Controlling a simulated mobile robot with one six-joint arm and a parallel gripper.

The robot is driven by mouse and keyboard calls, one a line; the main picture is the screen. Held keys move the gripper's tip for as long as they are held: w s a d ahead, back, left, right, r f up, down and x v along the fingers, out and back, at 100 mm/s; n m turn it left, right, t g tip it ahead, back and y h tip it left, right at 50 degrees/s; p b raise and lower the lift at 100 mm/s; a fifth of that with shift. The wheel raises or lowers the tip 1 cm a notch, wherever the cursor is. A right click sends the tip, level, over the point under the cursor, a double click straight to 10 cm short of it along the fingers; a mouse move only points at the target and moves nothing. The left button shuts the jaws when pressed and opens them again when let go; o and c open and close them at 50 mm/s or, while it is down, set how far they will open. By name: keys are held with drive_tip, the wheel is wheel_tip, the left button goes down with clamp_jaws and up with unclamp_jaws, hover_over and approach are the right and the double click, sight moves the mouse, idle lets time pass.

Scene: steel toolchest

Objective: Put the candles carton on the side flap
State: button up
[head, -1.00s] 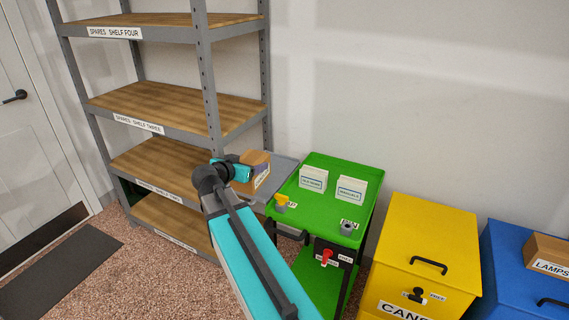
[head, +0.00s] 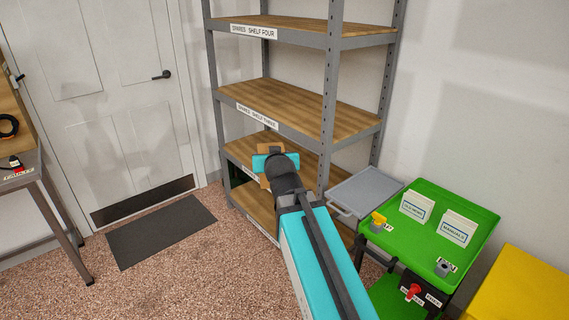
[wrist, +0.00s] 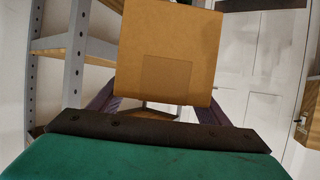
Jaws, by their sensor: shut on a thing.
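My gripper (wrist: 158,104) is shut on a brown cardboard carton (wrist: 168,50), held up in front of the wrist camera. The carton's plain back face with a square patch shows there; no label can be read. In the head view bits of the carton (head: 270,148) show around my teal wrist, in front of the shelf rack. The grey side flap (head: 364,188) is level and bare, on the left side of the green cart (head: 478,200). My gripper is to the left of the flap, apart from it.
A steel shelf rack (head: 330,120) with wooden shelves stands just behind my arm and beside the flap. The cart top holds two white card holders, a yellow item and a grey item. A yellow chest (head: 525,290) is at right. Floor is free towards the door (head: 120,100) and mat.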

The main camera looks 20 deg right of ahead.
drive_tip(key=shift+w+a+r+n+y, duration=0.15)
drive_tip(key=shift+a+r+n+y, duration=0.25)
drive_tip(key=shift+r, duration=0.2)
drive_tip(key=shift+w+a+r+n+y, duration=0.15)
drive_tip(key=shift+a+r+n+y, duration=0.2)
drive_tip(key=shift+r, duration=0.2)
drive_tip(key=shift+a, duration=0.1)
